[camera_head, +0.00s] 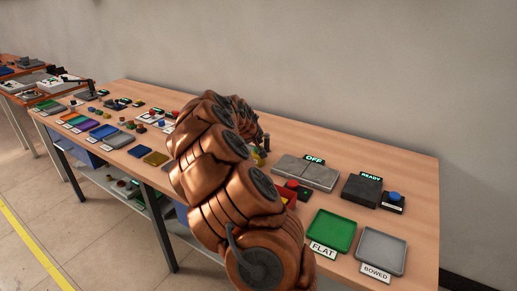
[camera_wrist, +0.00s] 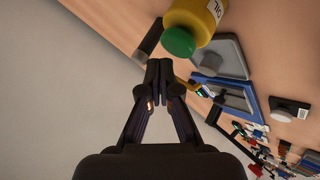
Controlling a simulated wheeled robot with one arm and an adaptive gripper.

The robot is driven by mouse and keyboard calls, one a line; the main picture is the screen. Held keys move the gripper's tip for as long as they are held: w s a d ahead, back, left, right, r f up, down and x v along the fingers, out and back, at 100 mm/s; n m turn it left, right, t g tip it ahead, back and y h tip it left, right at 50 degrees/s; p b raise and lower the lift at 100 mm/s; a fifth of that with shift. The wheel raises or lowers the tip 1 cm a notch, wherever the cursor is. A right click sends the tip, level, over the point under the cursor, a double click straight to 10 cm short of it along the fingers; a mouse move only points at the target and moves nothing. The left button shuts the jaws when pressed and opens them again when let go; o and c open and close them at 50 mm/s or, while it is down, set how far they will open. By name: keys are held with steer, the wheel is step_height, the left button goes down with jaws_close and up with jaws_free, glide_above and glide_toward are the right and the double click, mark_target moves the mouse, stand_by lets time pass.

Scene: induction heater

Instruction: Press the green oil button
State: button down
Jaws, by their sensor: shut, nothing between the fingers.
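The green oil button (camera_wrist: 178,41) is the round green top of a yellow container (camera_wrist: 197,14) labelled OIL, at the top of the wrist view. My gripper (camera_wrist: 158,68) has its two dark fingers together with nothing between them. In the wrist view its tips lie just below and left of the green button; a gap shows in the picture, but I cannot judge its depth. In the head view my copper arm hides most of this area, with only a bit of yellow (camera_head: 259,158) showing beside it; the green button is not visible there.
A grey block with an OFF sign (camera_head: 314,160), a dark READY block (camera_head: 362,189), a blue button (camera_head: 394,197), a green FLAT tray (camera_head: 331,231) and a grey BOWED tray (camera_head: 381,250) occupy the table's right part. Blue-framed items (camera_wrist: 230,92) lie beyond the container. A wall stands behind.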

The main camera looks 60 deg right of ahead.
steer(key=shift+f, duration=0.15)
steer(key=shift+f, duration=0.3)
steer(key=shift+f, duration=0.5)
stand_by(1.1)
stand_by(0.4)
steer(key=shift+r, duration=0.95)
steer(key=shift+r, duration=0.15)
steer(key=shift+r+p, duration=0.9)
steer(key=shift+r, duration=1.5)
